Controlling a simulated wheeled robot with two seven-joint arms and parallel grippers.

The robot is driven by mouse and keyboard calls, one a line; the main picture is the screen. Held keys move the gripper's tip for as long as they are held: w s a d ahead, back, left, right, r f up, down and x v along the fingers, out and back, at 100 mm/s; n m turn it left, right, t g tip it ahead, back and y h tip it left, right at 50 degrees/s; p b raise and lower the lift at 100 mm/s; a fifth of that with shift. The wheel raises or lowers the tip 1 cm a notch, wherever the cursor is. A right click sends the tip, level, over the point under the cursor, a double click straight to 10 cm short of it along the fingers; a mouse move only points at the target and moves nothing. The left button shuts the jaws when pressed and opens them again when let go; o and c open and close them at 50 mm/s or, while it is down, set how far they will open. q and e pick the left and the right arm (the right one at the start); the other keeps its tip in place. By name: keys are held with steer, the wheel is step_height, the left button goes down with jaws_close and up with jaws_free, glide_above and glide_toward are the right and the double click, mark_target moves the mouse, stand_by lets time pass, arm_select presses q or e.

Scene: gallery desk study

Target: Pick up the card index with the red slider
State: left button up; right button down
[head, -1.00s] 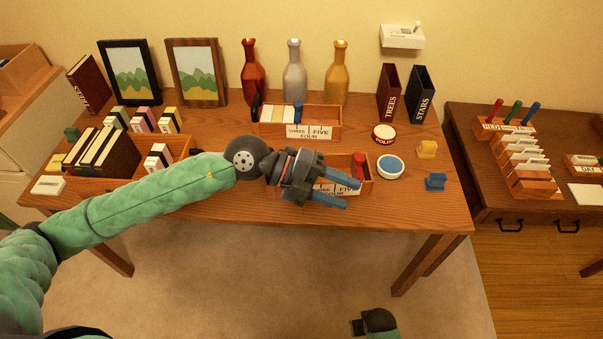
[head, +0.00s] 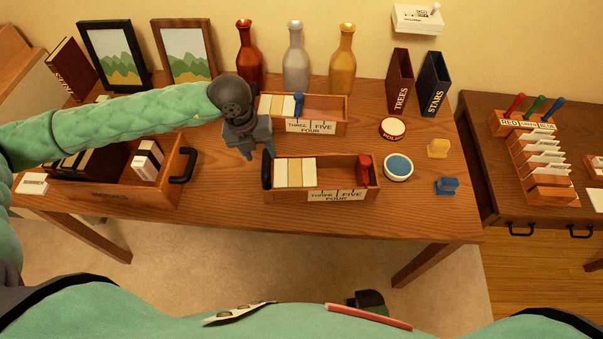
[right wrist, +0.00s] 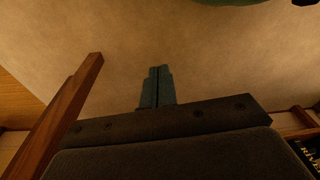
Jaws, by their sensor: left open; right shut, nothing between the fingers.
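The card index with the red slider (head: 282,196) is an open wooden box near the table's front edge in the head view. White and tan cards fill its left part, and the red slider (head: 363,170) stands at its right end. A dark handle (head: 267,169) is on its left end. My left gripper (head: 257,154) is open, pointing down, just above and left of that handle; contact cannot be told. A similar card index with a blue slider (head: 334,127) stands behind. My right gripper (right wrist: 157,72) is shut and empty over the floor in the right wrist view.
A wooden drawer-like box (head: 186,165) with dark books stands left of the card index. A round blue-topped tin (head: 398,167), a yellow block (head: 438,148) and a blue block (head: 447,185) lie to the right. Bottles (head: 295,70) stand at the back. A table leg (right wrist: 65,115) is near my right gripper.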

mark_target(265, 161)
arm_select(q)
steer(key=shift+w+d+f, duration=0.1)
steer(key=shift+w+f, duration=0.15)
steer(key=shift+f, duration=0.2)
steer(key=f+p, duration=0.2)
steer(key=d+f+p, duration=0.1)
steer(key=shift+s+f, duration=0.1)
steer(key=shift+s, duration=0.15)
steer(key=shift+d+f, duration=0.1)
steer(key=shift+f, duration=0.6)
arm_select(e)
step_height(265, 161, down, 8)
steer(key=s+d, duration=0.2)
steer(key=shift+d+r+t, duration=0.25)
steer(key=shift+t, duration=0.05)
arm_select(q)
jaws_close()
arm_select(e)
steer(key=shift+d, duration=0.1)
